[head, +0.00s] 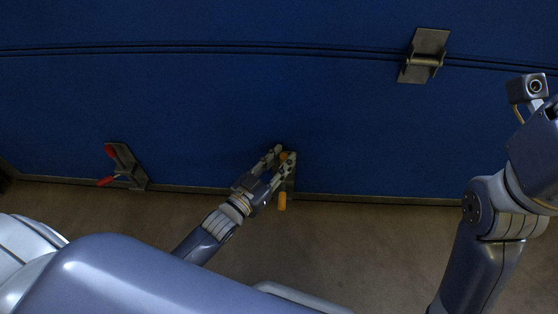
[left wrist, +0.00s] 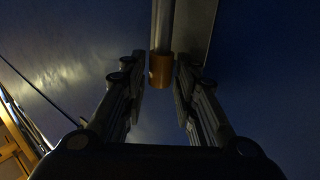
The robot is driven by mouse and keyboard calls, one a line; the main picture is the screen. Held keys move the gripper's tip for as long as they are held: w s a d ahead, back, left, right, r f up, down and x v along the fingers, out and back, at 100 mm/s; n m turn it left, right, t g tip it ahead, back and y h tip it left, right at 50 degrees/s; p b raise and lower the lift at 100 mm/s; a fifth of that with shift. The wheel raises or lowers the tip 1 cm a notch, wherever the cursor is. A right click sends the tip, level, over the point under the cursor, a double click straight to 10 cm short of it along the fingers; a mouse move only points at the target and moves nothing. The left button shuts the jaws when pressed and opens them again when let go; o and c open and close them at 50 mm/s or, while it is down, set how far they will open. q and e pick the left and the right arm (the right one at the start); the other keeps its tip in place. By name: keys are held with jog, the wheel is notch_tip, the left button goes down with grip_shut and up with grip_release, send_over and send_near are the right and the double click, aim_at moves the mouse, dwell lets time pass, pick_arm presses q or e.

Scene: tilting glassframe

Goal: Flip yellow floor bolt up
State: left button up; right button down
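The yellow floor bolt (head: 282,201) is on a metal plate at the lower edge of the blue panel, in the middle of the head view. One orange-yellow part hangs below my left gripper (head: 282,155); another bit shows between its fingers. In the left wrist view an orange-yellow sleeve (left wrist: 160,69) on a metal rod lies between the tips of my left gripper (left wrist: 159,82). The fingers are apart, with gaps visible on both sides of the sleeve. The fingers hide part of the bolt in the head view.
A red-handled bolt (head: 122,165) is on the panel's lower edge at the left. A metal hinge (head: 424,58) is at the upper right of the blue panel (head: 190,110). Brown floor (head: 370,240) lies clear in front. My right arm is at the right.

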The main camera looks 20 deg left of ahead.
pick_arm(q)
jog(key=v, duration=1.2)
